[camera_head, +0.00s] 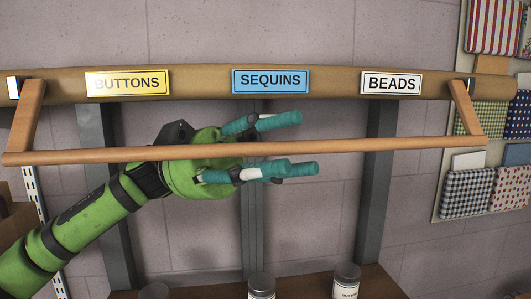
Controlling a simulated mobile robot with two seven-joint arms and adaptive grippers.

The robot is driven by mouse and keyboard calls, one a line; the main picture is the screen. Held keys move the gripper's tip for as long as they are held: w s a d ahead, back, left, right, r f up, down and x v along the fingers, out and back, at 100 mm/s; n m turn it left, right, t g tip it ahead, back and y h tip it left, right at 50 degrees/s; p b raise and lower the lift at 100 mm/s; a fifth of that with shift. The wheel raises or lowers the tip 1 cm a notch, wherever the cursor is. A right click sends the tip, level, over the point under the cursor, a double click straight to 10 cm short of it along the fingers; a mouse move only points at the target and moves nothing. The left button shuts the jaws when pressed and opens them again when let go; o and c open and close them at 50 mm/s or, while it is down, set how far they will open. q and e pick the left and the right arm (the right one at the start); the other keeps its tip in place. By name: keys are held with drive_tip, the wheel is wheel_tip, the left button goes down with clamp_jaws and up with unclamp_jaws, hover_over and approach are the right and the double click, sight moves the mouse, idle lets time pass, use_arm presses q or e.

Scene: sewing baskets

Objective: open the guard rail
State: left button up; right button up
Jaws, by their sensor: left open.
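The guard rail (380,145) is a long wooden bar across the view. It hangs from two short wooden side arms, left and right, that join the shelf board above. My left gripper (306,143) is at the middle of the rail, with its teal fingers pointing right. One finger is above the bar and one below in the picture, and the jaws are open. The bar passes in front of the green gripper body; I cannot tell whether it touches the fingers. My right gripper is out of view.
The wooden shelf board (200,97) carries BUTTONS (128,83), SEQUINS (270,81) and BEADS (391,84) labels. Lidded jars (346,281) stand on a lower shelf (380,284). A board with folded fabrics (466,192) is at the right.

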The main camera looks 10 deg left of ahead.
use_arm(q)
drive_tip(key=v, duration=1.2)
drive_tip(key=shift+f, duration=0.1)
